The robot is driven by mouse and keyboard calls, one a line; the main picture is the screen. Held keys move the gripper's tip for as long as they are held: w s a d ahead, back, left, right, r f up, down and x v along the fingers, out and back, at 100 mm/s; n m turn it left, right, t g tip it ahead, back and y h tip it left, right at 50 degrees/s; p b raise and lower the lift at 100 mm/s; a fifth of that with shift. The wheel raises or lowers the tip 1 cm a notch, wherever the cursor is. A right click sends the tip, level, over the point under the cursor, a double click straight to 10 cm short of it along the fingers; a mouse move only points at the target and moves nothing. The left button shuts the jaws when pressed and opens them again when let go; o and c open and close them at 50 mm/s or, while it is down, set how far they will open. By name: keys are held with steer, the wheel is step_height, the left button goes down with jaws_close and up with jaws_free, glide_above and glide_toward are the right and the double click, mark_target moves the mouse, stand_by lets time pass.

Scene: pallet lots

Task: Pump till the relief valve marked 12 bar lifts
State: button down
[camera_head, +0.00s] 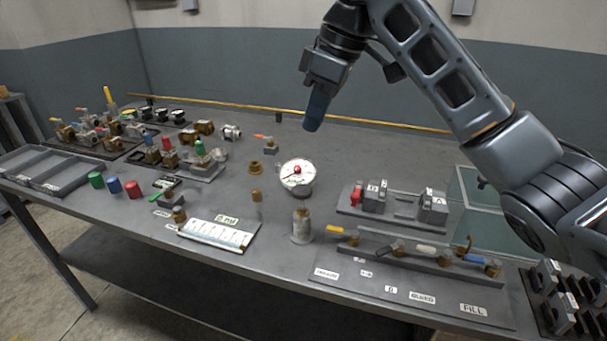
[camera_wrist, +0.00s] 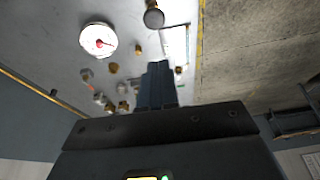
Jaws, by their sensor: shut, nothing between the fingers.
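My gripper (camera_head: 317,112) hangs shut and empty above the bench, behind and above a round white gauge (camera_head: 297,174) with a red centre. The wrist view shows my closed fingers (camera_wrist: 158,85), apart from the gauge (camera_wrist: 98,39) at upper left. A valve panel (camera_head: 415,275) at front right carries yellow and blue levers and labels; one reads FILL (camera_head: 473,310). No 12 bar marking is legible, and I cannot tell which part is the relief valve or pump.
Grey blocks marked B (camera_head: 374,195) and A (camera_head: 433,206) sit on a plate beside a clear tank (camera_head: 470,205). A white chart (camera_head: 217,234) lies at the front. A divided tray (camera_head: 50,170) is at far left. The bench behind the gauge is mostly clear.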

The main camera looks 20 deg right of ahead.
steer(key=shift+d+r, duration=0.4)
steer(key=shift+r, duration=0.05)
glide_toward(304, 190)
steer(key=a+f, duration=0.1)
steer(key=w+f, duration=0.1)
steer(key=f, duration=0.1)
steer(key=w+a+f, duration=0.1)
steer(key=shift+a+f, duration=0.3)
steer(key=shift+f, duration=0.8)
steer(key=shift+s+f+b, duration=0.1)
steer(key=shift+f+b, duration=0.35)
steer(key=shift+f, duration=1.4)
